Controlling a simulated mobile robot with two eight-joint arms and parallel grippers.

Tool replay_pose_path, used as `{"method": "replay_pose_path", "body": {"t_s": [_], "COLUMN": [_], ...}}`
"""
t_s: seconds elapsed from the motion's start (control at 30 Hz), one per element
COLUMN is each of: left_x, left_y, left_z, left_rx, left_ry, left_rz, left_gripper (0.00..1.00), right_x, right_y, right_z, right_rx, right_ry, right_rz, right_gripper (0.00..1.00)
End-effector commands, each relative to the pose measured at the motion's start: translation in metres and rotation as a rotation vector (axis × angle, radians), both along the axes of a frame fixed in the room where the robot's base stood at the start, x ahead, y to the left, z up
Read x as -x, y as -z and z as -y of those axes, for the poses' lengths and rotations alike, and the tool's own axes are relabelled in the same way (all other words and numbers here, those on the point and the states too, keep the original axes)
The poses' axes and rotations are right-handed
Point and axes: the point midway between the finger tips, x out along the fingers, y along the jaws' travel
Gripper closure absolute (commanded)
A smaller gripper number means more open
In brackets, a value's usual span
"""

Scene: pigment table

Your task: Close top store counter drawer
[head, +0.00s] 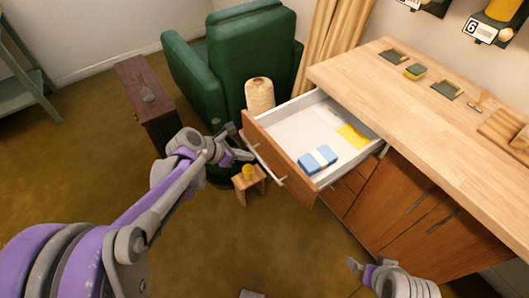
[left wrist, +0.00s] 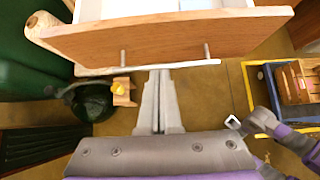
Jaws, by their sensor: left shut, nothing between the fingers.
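The top drawer (head: 275,163) of the wooden store counter (head: 375,205) is pulled well open. It has a brown front, a pale handle bar and white inner walls. A blue block with a pale band (head: 318,159) and a yellow item (head: 353,136) lie inside. My left gripper (head: 247,150) is shut and empty, close to the left end of the drawer front, outside it. In the left wrist view the shut fingers (left wrist: 160,80) point at the handle (left wrist: 150,68); I cannot tell whether they touch. My right gripper (head: 355,265) is low, in front of the counter; its jaws are unclear.
A green armchair (head: 228,60), a cone of pale thread (head: 259,95) and a small wooden stool (head: 249,185) with a yellow item stand near the drawer's left end. A dark side table (head: 142,85) stands farther left. Open floor (head: 235,235) lies before the counter.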

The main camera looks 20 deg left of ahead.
Motion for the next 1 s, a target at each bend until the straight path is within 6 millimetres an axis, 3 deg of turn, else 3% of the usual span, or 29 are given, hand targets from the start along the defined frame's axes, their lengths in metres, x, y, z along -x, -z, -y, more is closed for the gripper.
{"method": "replay_pose_path", "body": {"t_s": [0.5, 1.0], "left_x": [-0.046, -0.052], "left_y": [0.061, 0.068], "left_z": [0.037, 0.042], "left_rx": [-0.003, -0.005], "left_ry": [0.006, 0.006], "left_rz": [0.001, 0.001], "left_gripper": [1.0, 1.0], "right_x": [0.001, 0.001], "right_y": [0.01, 0.01], "right_z": [0.0, 0.0], "right_rx": [0.0, 0.0], "right_ry": [0.0, 0.0], "right_rz": [-0.003, -0.003], "right_gripper": [0.0, 0.0]}}
